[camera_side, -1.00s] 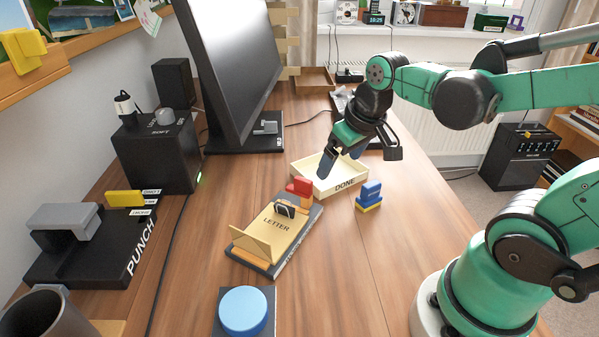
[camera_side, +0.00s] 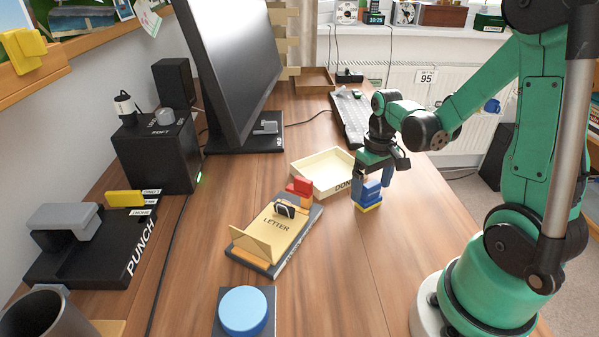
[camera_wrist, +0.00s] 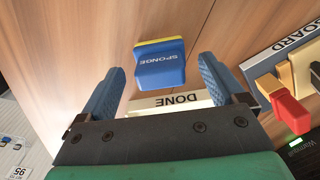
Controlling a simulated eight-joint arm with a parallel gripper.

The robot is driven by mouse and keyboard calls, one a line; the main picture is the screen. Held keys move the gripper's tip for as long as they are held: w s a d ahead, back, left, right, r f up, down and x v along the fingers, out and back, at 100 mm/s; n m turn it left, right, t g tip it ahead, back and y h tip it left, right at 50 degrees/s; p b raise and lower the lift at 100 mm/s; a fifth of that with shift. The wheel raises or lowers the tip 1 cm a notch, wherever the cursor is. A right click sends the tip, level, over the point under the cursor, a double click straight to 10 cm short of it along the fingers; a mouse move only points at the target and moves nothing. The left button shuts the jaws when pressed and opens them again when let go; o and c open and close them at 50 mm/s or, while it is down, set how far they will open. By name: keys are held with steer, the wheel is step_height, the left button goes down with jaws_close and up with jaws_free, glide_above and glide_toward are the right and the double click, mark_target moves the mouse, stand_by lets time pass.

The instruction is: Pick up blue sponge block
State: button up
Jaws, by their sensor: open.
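The blue sponge block (camera_side: 370,193) stands on the desk in front of the tray marked DONE, with a yellow layer at its base. In the wrist view the sponge (camera_wrist: 160,66) shows the word SPONGE and lies ahead of the gap between the two blue fingers. My gripper (camera_side: 371,184) is open, fingers pointing down, at the sponge in the side view. The wrist view shows a finger on either side (camera_wrist: 160,85) with visible gaps to the sponge. I cannot tell whether the fingertips are level with it.
A board with a cream LETTER holder (camera_side: 277,224) and a red block (camera_side: 299,187) are to the left. A blue round button (camera_side: 243,310) is at the front.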

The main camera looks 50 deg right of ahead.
mark_target(372, 184)
steer(key=shift+f, duration=0.25)
steer(key=c, duration=1.3)
steer(key=shift+r, duration=0.15)
steer(key=shift+c, duration=0.2)
step_height(372, 184, up, 20)
steer(key=o, duration=0.5)
steer(key=c, duration=0.4)
